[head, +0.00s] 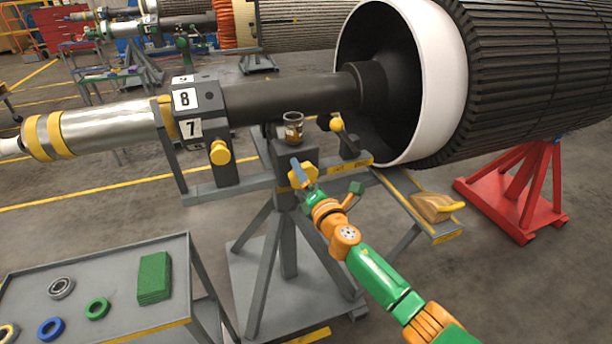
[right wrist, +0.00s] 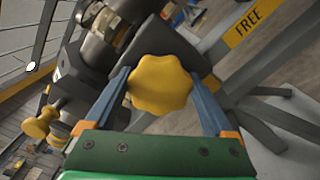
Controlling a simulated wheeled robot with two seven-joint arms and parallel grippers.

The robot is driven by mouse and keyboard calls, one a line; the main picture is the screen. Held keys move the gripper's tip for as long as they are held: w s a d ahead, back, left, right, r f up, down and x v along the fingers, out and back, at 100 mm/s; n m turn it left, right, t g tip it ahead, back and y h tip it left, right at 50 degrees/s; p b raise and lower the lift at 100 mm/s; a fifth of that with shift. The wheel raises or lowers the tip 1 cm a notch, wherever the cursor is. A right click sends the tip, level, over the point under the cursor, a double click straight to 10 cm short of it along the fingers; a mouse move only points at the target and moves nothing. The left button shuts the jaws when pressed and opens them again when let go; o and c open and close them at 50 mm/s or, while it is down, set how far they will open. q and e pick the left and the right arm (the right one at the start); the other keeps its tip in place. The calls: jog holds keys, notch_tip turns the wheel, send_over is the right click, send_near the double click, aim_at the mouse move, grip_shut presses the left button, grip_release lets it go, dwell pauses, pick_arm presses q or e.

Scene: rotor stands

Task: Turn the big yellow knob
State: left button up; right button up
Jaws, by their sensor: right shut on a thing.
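The big yellow knob (head: 298,176) is on the front of the grey stand under the dark shaft, partly covered by my gripper in the head view. In the right wrist view the lobed knob (right wrist: 160,85) sits between the two blue fingers. My right gripper (head: 300,172) is shut on this knob, one finger on each side; it also shows in the right wrist view (right wrist: 161,97). My left gripper is in neither view.
Another yellow knob (head: 219,153) is on the grey block below the 8 and 7 labels. A grey cart (head: 120,262) with rings and a green stack (head: 153,277) is at lower left.

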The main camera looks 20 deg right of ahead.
jog(key=shift+f, duration=0.1)
jog(key=o, duration=1.1)
jog(key=s+p, duration=0.1)
jog(key=s, duration=0.6)
jog(key=shift+s+d, duration=0.1)
jog(key=shift+d, duration=0.05)
